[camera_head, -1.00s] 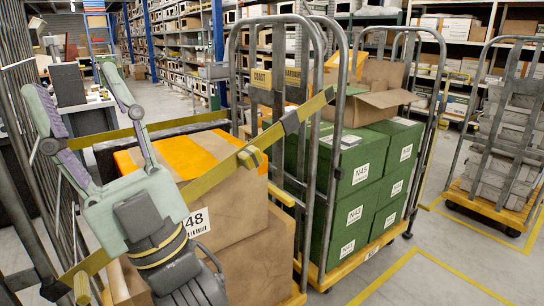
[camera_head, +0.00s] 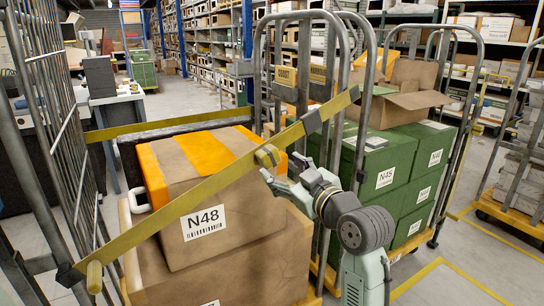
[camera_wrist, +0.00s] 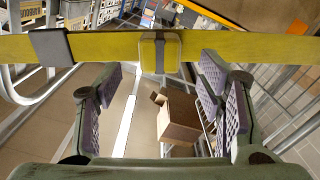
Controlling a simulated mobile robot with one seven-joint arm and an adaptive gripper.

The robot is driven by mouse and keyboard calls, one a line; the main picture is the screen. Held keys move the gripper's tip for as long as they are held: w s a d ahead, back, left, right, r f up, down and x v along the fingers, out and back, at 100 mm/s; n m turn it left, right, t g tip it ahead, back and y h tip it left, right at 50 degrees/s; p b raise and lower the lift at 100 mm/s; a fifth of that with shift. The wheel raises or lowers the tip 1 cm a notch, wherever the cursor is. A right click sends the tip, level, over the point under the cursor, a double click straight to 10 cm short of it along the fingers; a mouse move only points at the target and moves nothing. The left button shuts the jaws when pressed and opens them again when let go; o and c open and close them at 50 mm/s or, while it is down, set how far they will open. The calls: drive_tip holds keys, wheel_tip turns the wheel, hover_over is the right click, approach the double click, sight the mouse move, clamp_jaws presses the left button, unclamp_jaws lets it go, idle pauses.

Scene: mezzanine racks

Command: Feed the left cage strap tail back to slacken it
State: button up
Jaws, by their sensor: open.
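The left cage's yellow strap (camera_head: 185,205) runs diagonally across the cage front, from a hook at lower left up to the right. A yellow buckle block (camera_head: 267,156) sits on it. My gripper (camera_head: 284,168) is open and empty, just below and to the right of the buckle. In the wrist view the strap (camera_wrist: 105,48) crosses the top, with the buckle (camera_wrist: 159,53) ahead of the gap between my spread fingers (camera_wrist: 160,85). A dark sleeve (camera_wrist: 50,47) sits on the strap to the left. I cannot make out a separate loose strap tail.
Behind the strap stand brown cartons, the upper one labelled N48 (camera_head: 205,222). A second yellow strap (camera_head: 165,128) crosses behind them. A cage of green N45 boxes (camera_head: 381,178) is close on the right. Metal cage uprights (camera_head: 325,110) stand beside my arm.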

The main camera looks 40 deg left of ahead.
sight(273, 160)
drive_tip(key=p+x, duration=0.1)
drive_tip(key=x, duration=0.5)
drive_tip(key=shift+c, duration=0.2)
clamp_jaws()
idle(0.5)
